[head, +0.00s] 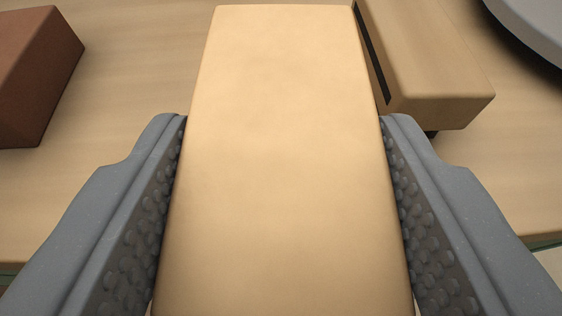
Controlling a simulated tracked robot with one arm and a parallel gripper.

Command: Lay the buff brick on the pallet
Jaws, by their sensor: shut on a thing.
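The buff brick (287,170) fills the middle of the head view, its long smooth top running away from me. My gripper (285,122) is shut on it, with one grey studded finger against each long side. The brick hides what lies directly beneath it, so I cannot tell its height above the surface. A tan block (425,65) with a dark slot along its left side lies just beyond the right finger. I cannot tell whether it is part of the pallet; no other pallet can be made out.
A reddish-brown brick (35,75) lies on the wood-coloured surface (130,75) at the upper left. A grey rounded object (535,25) is cut off at the upper right corner. Bare surface shows between the brown brick and the buff brick. The surface's near edge shows at both lower sides.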

